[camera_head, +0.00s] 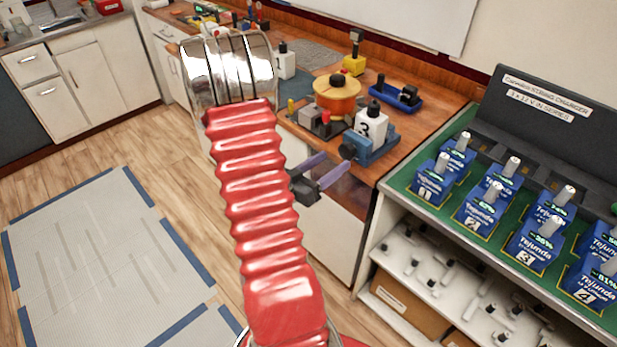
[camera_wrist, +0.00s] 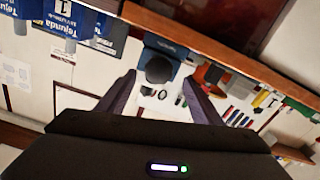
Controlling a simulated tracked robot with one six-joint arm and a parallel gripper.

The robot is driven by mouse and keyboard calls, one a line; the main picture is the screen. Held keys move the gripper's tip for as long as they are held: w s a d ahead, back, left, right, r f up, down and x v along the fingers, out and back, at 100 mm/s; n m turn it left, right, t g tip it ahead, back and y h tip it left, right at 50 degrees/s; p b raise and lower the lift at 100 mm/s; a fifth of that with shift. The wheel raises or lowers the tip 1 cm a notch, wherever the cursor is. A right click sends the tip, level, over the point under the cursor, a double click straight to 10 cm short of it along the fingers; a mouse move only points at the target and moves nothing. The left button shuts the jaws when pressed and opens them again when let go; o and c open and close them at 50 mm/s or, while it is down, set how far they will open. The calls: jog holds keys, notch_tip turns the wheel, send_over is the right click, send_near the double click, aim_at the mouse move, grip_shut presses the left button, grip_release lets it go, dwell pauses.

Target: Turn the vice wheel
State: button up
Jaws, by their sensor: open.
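The blue vice (camera_head: 375,143) is mounted at the front edge of the wooden bench, and its dark round wheel (camera_head: 347,149) faces outward over the edge. In the wrist view the wheel (camera_wrist: 159,69) shows as a dark disc in front of the blue vice body (camera_wrist: 165,46). My gripper (camera_head: 337,161) is open and empty, with its two purple-grey fingers pointing at the wheel. In the wrist view the fingertips of my gripper (camera_wrist: 160,79) stand on either side of the wheel. Whether they touch it cannot be told.
A white block marked 3 (camera_head: 371,121) stands by the vice. An orange round pot-like object (camera_head: 337,95) and a blue tray (camera_head: 397,97) sit behind it. To the right, a green charger shelf (camera_head: 452,211) holds several blue batteries. The floor at left is open.

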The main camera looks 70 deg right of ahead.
jog(key=v, duration=0.7)
jog(key=shift+w+a, duration=0.25)
jog(key=shift+a, duration=0.1)
jog(key=shift+f, duration=0.15)
dwell(0.4)
